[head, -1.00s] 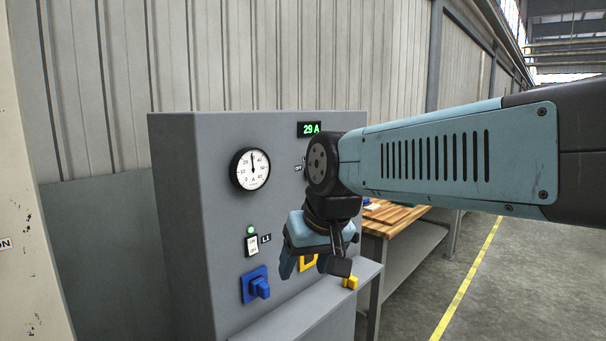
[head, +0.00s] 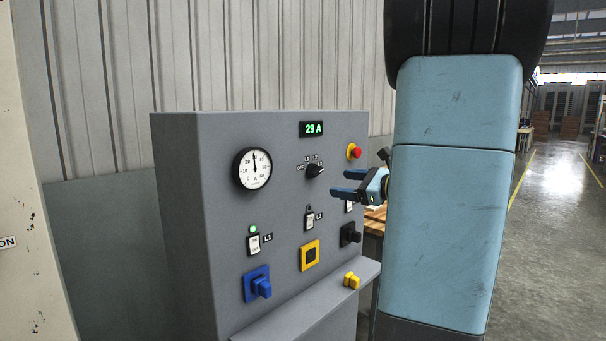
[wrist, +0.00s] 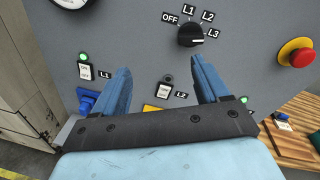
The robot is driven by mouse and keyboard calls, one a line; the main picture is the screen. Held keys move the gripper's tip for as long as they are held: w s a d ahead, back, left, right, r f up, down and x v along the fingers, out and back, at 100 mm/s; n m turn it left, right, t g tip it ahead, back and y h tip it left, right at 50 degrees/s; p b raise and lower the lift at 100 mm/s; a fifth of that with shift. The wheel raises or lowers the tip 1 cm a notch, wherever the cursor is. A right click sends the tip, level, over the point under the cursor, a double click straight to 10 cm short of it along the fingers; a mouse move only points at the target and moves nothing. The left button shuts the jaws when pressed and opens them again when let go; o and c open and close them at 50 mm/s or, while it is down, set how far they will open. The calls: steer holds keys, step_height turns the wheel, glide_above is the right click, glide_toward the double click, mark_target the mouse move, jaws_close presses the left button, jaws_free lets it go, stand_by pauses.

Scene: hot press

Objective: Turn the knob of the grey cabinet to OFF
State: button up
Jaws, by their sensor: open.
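The grey cabinet (head: 185,200) carries a black rotary knob (head: 314,171) below a green "29 A" display. In the wrist view the knob (wrist: 191,34) has the labels OFF, L1, L2 and L3 around it, and its white mark points toward L3. My gripper (head: 335,182) is open and empty, just right of and a little below the knob in the head view. In the wrist view my open fingers (wrist: 160,66) point at the panel, with the knob beyond the right fingertip, apart from it.
A red button (head: 355,152) sits right of the knob. A round gauge (head: 253,168) and switches are on the panel. Lower down are a blue handle (head: 260,287), a yellow plate (head: 310,256) and a black handle (head: 351,235). A yellow piece (head: 352,281) lies on the ledge.

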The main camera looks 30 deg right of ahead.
mark_target(319, 172)
steer(key=d+m+t+h, duration=0.1)
steer(key=d+m+t, duration=0.1)
steer(key=d, duration=0.2)
steer(key=x, duration=1.4)
steer(key=shift+d, duration=0.2)
steer(key=shift+c, duration=0.3)
